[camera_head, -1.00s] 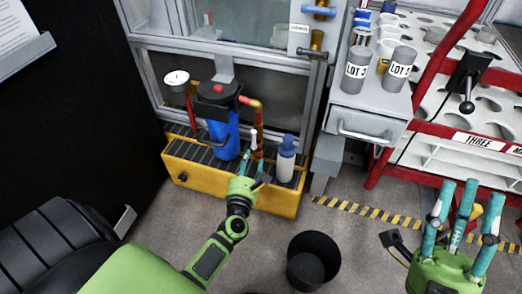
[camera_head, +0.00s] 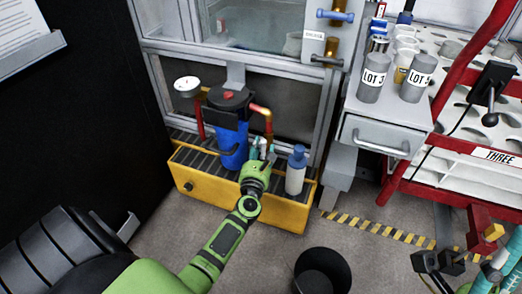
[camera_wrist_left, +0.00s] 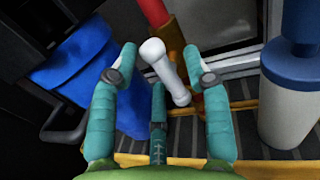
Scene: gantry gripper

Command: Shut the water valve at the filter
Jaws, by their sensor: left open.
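The blue filter housing (camera_head: 232,140) with its black cap stands on the yellow grated box. A red and copper pipe (camera_head: 266,118) runs down beside it. In the left wrist view a white valve handle (camera_wrist_left: 167,72) sits tilted against this pipe (camera_wrist_left: 168,35). My left gripper (camera_head: 262,150) is at the pipe's lower part, its teal fingers spread. In the wrist view my left gripper (camera_wrist_left: 161,75) is open, with the white handle between its fingers; contact cannot be told. My right gripper (camera_head: 500,268) is cut off at the lower right edge; its opening is unclear.
A white bottle with a blue cap (camera_head: 296,172) stands close right of my left gripper, on the yellow box (camera_head: 240,205). A black bin (camera_head: 322,272) stands on the floor in front. A grey drawer cabinet (camera_head: 380,135) and red rack are to the right.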

